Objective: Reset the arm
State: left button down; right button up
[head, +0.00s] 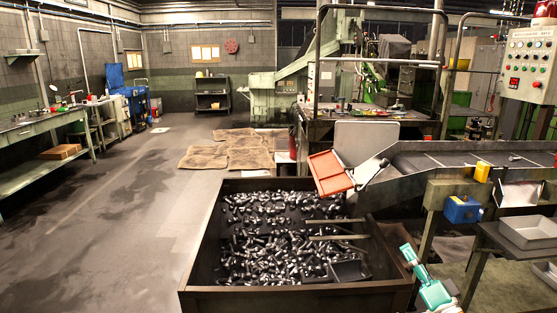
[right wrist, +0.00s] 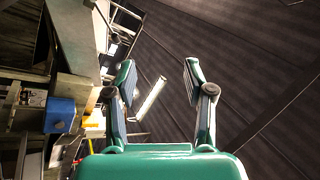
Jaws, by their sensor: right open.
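My right gripper (head: 410,254) shows at the lower right in the head view, green with grey fingers pointing up and to the left. It is beside the right side of the large bin of bolts (head: 196,262), apart from the bolts. In the right wrist view my right gripper (right wrist: 158,76) has its two fingers spread, with nothing between them. My left gripper is in neither view.
An orange-red tray (head: 330,173) sits at the bin's back right corner, by the conveyor (head: 440,162). A blue box (head: 462,210) and a grey tray (head: 530,232) are at the right. The floor (head: 130,215) left of the bin is clear.

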jog(key=s+a+f+g+h+p, duration=0.1)
jog(key=s+a+f+g, duration=0.2)
jog(key=a+f, duration=0.35)
jog(key=s+a+f+m+g+p, duration=0.1)
jog(key=s+a+f+g+p, duration=0.2)
jog(key=f, duration=0.6)
jog(key=s+a+f+g+h, duration=0.1)
jog(key=s+a+f+g, duration=0.25)
jog(key=a+f, duration=0.35)
jog(key=s+a+f+n+g, duration=0.1)
jog(key=s+f+n+g, duration=0.1)
jog(key=s, duration=0.6)
jog(key=s+a+f+n+g, duration=0.1)
jog(key=s+f+g, duration=0.4)
jog(key=s, duration=0.3)
jog(key=s+f+n+g, duration=0.2)
jog(key=s+f+g, duration=0.2)
jog(key=s, duration=0.5)
jog(key=shift+a+f+n+h+p, duration=0.3)
jog(key=shift+a+f, duration=0.05)
jog(key=shift+a, duration=0.05)
jog(key=shift+g, duration=0.25)
